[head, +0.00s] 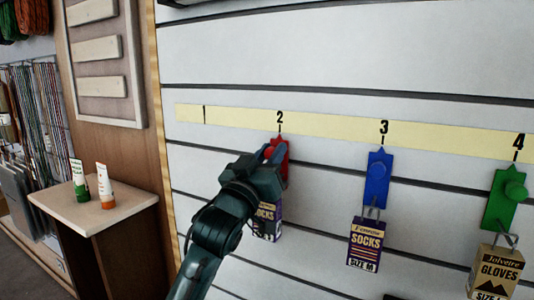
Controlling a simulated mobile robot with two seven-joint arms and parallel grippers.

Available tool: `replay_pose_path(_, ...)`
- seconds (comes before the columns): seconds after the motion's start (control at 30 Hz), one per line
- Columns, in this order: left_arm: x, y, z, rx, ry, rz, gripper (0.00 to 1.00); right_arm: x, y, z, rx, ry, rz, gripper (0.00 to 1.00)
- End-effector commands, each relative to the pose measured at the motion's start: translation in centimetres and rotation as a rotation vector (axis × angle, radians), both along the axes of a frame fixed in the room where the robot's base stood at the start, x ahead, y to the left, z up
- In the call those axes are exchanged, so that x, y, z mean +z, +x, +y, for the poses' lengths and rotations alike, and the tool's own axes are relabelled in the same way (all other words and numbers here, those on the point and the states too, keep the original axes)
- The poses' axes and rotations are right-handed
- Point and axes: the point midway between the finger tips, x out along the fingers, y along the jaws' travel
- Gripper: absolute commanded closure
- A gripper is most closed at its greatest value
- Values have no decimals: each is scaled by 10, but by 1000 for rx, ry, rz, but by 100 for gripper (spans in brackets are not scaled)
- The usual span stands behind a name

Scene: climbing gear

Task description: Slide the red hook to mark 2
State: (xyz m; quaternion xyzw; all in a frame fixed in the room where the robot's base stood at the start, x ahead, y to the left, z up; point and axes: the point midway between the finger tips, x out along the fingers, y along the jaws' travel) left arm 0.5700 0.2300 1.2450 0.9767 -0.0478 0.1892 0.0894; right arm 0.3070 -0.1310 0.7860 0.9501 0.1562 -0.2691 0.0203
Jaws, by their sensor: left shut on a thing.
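The red hook (281,170) is on the slatted wall, just below the number 2 on the yellow strip (340,129). Its pointed top is close under mark 2 (280,118). My left gripper (270,154) is shut on the red hook and covers its left and lower part. A purple socks packet (268,222) hangs below the hook, partly hidden by my gripper and arm. My right gripper is not in view.
A blue hook (378,178) with a socks packet (366,244) is under mark 3. A green hook (504,202) with a gloves packet (496,272) is under mark 4. The wall under mark 1 is free. A side cabinet (90,208) bearing two tubes stands at left.

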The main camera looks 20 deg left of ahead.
Motion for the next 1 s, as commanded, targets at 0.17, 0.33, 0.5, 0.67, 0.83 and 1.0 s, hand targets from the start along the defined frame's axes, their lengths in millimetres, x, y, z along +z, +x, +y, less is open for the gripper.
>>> replay_pose_path(0.17,0,0,-1,-3,-1,-1,74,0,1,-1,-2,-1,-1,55)
replay_pose_path(0.33,0,0,0,-2,0,-1,61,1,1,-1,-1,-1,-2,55)
replay_pose_path(0.5,0,0,0,-1,0,-1,55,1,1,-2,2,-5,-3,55)
replay_pose_path(0.67,-1,-1,0,0,0,0,55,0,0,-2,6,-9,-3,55)
replay_pose_path(0.83,-10,-18,2,-1,-1,1,55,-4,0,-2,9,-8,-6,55)
replay_pose_path(1.0,-25,-52,4,0,1,2,55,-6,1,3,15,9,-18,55)
